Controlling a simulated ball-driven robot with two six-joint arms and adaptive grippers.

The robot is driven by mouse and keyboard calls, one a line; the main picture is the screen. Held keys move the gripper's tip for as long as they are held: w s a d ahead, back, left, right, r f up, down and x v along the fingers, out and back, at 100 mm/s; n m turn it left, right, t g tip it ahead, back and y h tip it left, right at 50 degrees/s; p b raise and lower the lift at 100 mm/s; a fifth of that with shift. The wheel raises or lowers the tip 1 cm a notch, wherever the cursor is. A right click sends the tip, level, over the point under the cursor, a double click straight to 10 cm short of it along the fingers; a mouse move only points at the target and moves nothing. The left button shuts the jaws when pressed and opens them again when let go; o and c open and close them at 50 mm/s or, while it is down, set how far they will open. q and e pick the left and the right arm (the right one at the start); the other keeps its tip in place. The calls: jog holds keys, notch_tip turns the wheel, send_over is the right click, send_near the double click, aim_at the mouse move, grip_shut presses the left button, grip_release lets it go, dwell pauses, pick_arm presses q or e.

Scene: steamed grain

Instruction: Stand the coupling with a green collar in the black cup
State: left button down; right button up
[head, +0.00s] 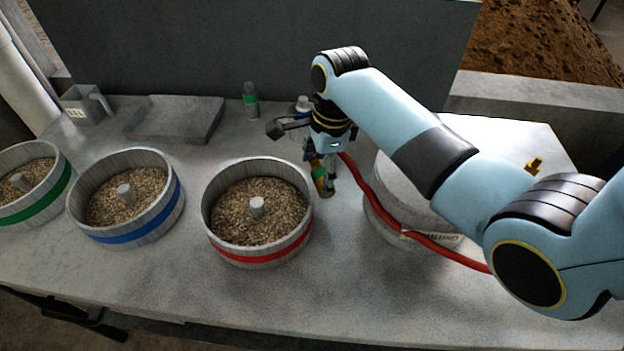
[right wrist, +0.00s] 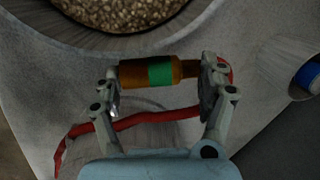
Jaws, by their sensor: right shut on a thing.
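The coupling with a green collar is brown-orange with a green band. It lies between the two fingers of my right gripper (right wrist: 160,78), which is shut on it; the coupling (right wrist: 135,75) is seen side-on in the right wrist view. In the head view the gripper (head: 323,180) points down just right of the red-banded grain tub, and the coupling (head: 318,174) shows partly between its fingers. I cannot make out a black cup in either view. My left gripper is not in view.
Grain tubs with red (head: 262,262), blue (head: 140,234) and green (head: 38,211) bands line the counter. A red hose (head: 400,228) crosses a round drum (head: 385,215). A green-banded bottle (head: 251,100), grey tray (head: 175,122) and grey box (head: 84,106) stand behind. The front counter is clear.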

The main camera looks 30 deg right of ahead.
aim_at(320, 185)
jog(key=shift+f, duration=2.25)
jog(key=o, duration=1.7)
jog(key=shift+f, duration=0.15)
jog(key=r, duration=0.8)
jog(key=s+d+r+p, duration=0.1)
jog(key=r, duration=0.3)
jog(key=shift+r, duration=0.1)
jog(key=shift+s+a, duration=0.1)
